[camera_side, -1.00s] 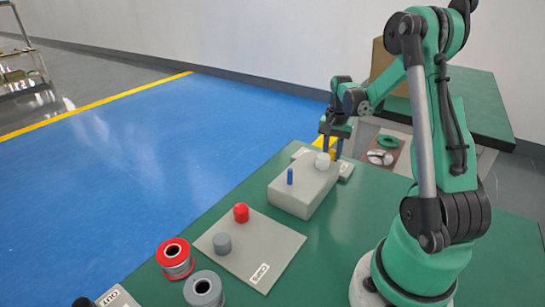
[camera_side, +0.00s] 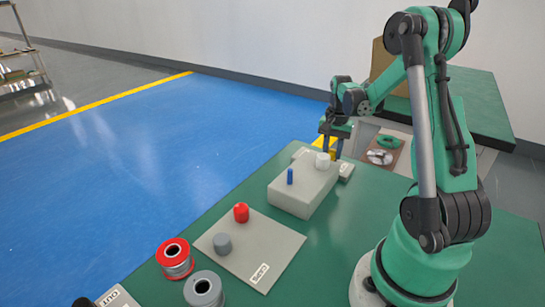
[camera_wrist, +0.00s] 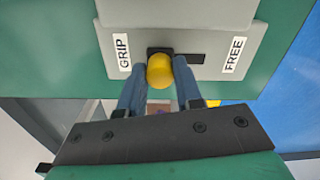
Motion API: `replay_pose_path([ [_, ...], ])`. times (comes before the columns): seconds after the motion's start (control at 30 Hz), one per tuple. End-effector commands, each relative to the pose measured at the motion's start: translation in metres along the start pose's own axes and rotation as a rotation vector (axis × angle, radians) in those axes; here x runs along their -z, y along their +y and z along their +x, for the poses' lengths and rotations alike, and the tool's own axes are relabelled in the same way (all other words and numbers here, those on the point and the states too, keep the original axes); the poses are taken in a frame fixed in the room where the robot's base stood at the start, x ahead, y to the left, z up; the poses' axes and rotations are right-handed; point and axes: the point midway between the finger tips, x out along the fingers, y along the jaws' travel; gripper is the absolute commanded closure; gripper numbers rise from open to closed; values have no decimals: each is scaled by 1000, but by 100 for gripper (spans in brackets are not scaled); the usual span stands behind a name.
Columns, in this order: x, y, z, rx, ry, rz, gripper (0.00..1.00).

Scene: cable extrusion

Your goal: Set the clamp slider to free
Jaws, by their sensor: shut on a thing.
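The clamp slider has a round yellow knob (camera_wrist: 160,71) sitting in a dark slot (camera_wrist: 190,58) on a light grey plate (camera_wrist: 205,40). The knob is at the slot's end near the GRIP label (camera_wrist: 122,52); the bare slot runs toward the FREE label (camera_wrist: 234,54). My gripper (camera_wrist: 159,68) is shut on the yellow knob, with one blue-grey finger on each side. In the side view my gripper (camera_side: 333,150) is low over the plate, behind the grey block, and only a bit of yellow (camera_side: 333,155) shows.
A grey block (camera_side: 303,190) with a blue peg (camera_side: 290,176) and a white knob (camera_side: 322,161) stands close to my gripper. Two spools (camera_side: 175,258) stand at the front left.

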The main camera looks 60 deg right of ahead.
Motion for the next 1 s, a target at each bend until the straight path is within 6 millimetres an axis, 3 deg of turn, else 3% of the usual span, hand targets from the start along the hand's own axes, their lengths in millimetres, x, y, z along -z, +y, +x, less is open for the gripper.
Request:
replay_pose_path([
  [0.23,1,-4,-1,-1,-1,-2,100],
  [0.5,9,-42,0,0,1,-2,100],
  [0.8,9,-46,0,7,1,-3,100],
  [0.83,9,-46,0,7,2,-4,62],
  [0.9,9,-46,0,7,2,-3,42],
  [1.0,9,-45,0,5,1,-2,39],
])
